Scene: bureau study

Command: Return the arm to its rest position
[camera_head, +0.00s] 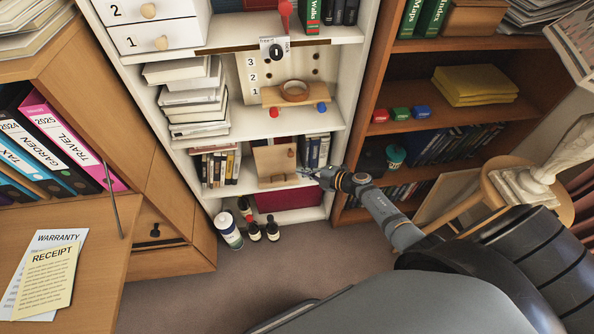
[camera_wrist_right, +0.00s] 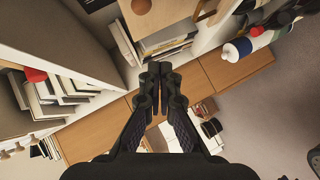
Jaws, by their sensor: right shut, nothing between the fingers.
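My right arm (camera_head: 385,215) reaches from the lower right toward the white bookcase. My right gripper (camera_head: 311,174) is at the front of a lower shelf, close to the right of a small wooden box (camera_head: 275,163); whether it touches the box I cannot tell. In the right wrist view the gripper (camera_wrist_right: 154,70) has its two dark fingers together with nothing between them. My left gripper does not show in either view.
The white bookcase (camera_head: 345,65) holds stacked books (camera_head: 193,97) and a wooden stand with a ring (camera_head: 295,91). Bottles (camera_head: 229,230) stand on the floor before it. A round stool (camera_head: 558,203) is at the right. Carpet (camera_head: 190,295) lies open between desk and bookcase.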

